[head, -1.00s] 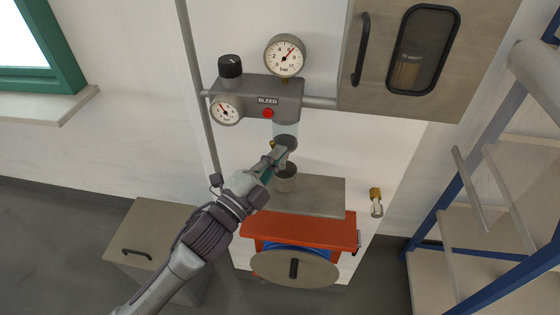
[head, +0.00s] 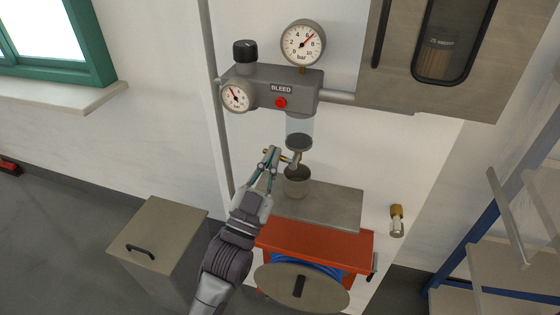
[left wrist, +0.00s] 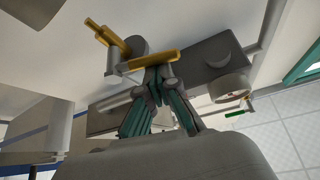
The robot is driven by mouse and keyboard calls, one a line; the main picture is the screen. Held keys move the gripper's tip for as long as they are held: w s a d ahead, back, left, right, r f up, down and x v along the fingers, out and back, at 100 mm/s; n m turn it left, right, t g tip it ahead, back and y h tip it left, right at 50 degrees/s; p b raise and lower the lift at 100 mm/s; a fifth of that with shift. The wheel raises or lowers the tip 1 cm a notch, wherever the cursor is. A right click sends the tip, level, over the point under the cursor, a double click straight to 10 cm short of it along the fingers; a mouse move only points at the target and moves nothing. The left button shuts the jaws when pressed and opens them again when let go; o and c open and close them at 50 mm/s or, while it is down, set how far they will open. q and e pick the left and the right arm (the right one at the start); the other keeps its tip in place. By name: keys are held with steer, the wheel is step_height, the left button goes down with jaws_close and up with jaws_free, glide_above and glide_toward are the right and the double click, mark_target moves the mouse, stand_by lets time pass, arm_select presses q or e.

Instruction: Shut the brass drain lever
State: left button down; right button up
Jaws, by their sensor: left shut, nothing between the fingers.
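The brass drain lever (head: 268,152) shows in the head view under the clear filter bowl (head: 299,130), at the tip of my left gripper (head: 271,153). In the left wrist view the lever (left wrist: 153,62) is a brass bar lying across just beyond the fingertips (left wrist: 154,76). The left gripper is shut and empty; I cannot tell whether it touches the lever. Another brass piece (left wrist: 107,37) lies beside it in the wrist view. A grey cup (head: 296,184) stands below the bowl. The fingers hide part of the lever. My right gripper is not in view.
The grey regulator body (head: 262,90) with two dials is above. The cup stands on a grey plate (head: 335,208) over a red hose reel housing (head: 315,244). A brass fitting (head: 396,220) hangs at the right on the wall. A wall cabinet (head: 400,70) is upper right.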

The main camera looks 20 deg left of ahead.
arm_select(q)
steer(key=n, duration=0.1)
steer(key=n+y, duration=0.1)
steer(key=f+n+y, duration=0.1)
steer(key=shift+a+f, duration=0.1)
steer(key=shift+a, duration=0.15)
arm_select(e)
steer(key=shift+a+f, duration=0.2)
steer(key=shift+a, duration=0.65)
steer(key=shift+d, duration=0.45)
